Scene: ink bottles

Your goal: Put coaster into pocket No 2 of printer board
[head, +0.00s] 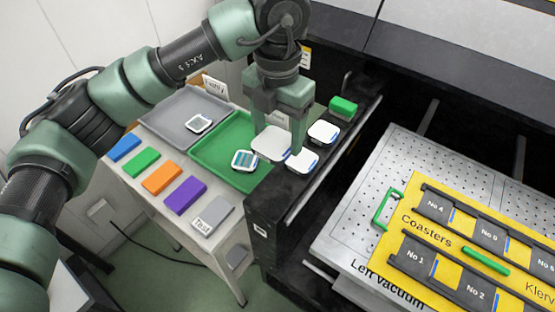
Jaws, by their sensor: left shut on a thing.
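My left gripper (281,128) is over the black ledge of the printer, pointing down, shut on a white coaster (271,144). This coaster looks larger than the others; its exact height above the ledge is hard to tell. Two more white coasters with blue edges, one in front (302,160) and one behind (323,132), lie on the ledge close to the gripper. The yellow printer board (412,246) lies at right on the perforated metal plate. Its pocket No 2 (477,296) is dark grey, at the lower edge of the view, and looks empty. My right gripper is not in view.
A grey tray (165,108) and a green tray (213,146), each with a printed coaster, stand on the side table with several coloured blocks. Green handles (382,209) rise from the board.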

